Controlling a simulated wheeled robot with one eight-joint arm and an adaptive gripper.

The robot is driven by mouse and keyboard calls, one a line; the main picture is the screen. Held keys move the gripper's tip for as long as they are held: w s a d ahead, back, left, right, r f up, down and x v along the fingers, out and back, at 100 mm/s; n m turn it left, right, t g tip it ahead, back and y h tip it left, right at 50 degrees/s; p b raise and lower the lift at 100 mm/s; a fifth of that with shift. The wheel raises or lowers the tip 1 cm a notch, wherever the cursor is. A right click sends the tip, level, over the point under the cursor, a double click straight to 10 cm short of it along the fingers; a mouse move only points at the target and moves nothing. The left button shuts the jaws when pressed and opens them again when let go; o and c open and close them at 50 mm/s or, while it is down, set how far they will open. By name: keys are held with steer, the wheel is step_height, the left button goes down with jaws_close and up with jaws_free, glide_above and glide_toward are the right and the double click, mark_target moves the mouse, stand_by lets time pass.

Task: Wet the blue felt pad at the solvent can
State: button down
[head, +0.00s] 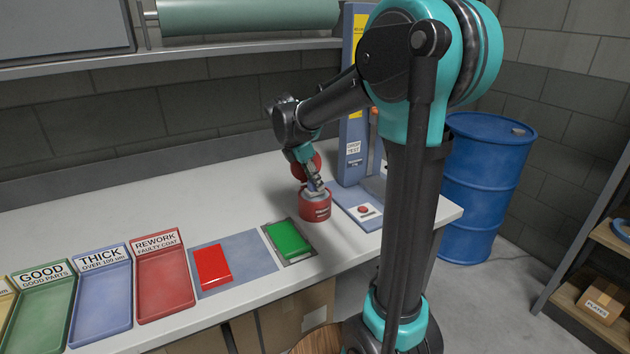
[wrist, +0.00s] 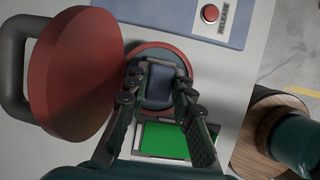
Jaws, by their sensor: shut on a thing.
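The red solvent can (head: 316,210) stands on the bench, its round red lid (wrist: 72,72) swung open to the side; the lid also shows behind my gripper in the head view. My gripper (head: 314,187) points down over the can's mouth. In the wrist view my gripper (wrist: 162,78) is shut on a dark blue block, the blue felt pad (wrist: 160,92). The pad lies within the outline of the can's round rim (wrist: 165,50). I cannot tell how deep it sits or whether it touches anything inside.
A green plate (head: 288,239) lies in a grey holder near the can. A red plate (head: 213,267) lies on a blue-grey mat. Labelled trays, including the red rework tray (head: 165,285), line the left. A blue drop-test stand (head: 355,130) and a red button (head: 364,210) are beside the can.

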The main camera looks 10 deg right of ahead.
steer(key=shift+f, duration=0.45)
stand_by(1.1)
steer(key=shift+r, duration=0.1)
steer(key=shift+r, duration=3.45)
